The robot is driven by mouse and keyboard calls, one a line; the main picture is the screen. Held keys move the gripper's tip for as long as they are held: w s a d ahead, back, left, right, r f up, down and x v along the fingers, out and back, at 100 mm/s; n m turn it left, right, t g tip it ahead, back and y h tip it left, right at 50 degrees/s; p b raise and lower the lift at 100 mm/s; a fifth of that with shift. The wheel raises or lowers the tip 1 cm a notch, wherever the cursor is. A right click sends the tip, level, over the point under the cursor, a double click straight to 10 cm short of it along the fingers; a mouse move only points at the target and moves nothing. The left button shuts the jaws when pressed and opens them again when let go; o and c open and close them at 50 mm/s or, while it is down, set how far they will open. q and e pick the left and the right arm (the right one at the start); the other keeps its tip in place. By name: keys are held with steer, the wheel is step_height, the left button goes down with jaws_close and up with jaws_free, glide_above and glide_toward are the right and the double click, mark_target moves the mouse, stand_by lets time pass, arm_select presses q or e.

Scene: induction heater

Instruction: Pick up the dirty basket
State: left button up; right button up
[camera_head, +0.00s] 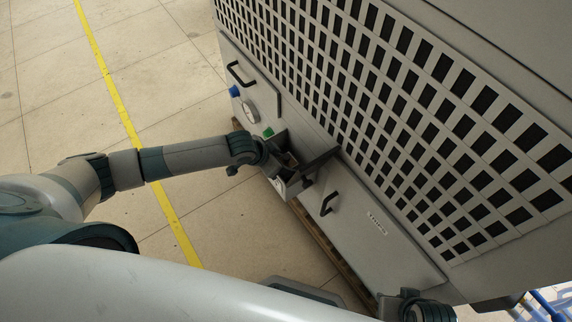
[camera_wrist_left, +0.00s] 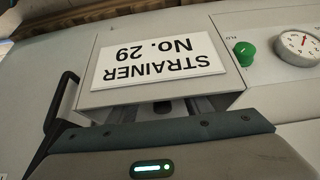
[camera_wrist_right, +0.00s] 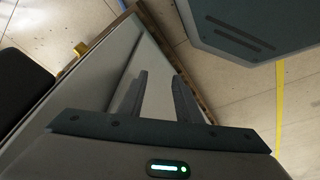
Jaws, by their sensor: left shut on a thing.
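The basket, a grey box labelled "STRAINER No. 29" (camera_wrist_left: 160,65), fills the middle of the left wrist view, its label upside down. In the head view the basket (camera_head: 290,187) sits at the low front of the grey machine, partly hidden by my gripper. My left gripper (camera_head: 284,163) is shut on the basket's near side; its fingers are mostly hidden beneath the box edge in the left wrist view. My right gripper (camera_wrist_right: 158,97) is open and empty, beside a pale panel in the right wrist view. Dirt inside the basket cannot be seen.
The large machine with a slotted panel (camera_head: 410,110) fills the right. A green knob (camera_wrist_left: 245,50) and a gauge (camera_wrist_left: 298,42) are close to the basket. Black handles (camera_head: 328,203) stick out from the front. The tiled floor (camera_head: 60,110) with a yellow line is clear at left.

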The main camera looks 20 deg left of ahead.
mark_target(285, 157)
arm_select(q)
steer(key=shift+r, duration=0.15)
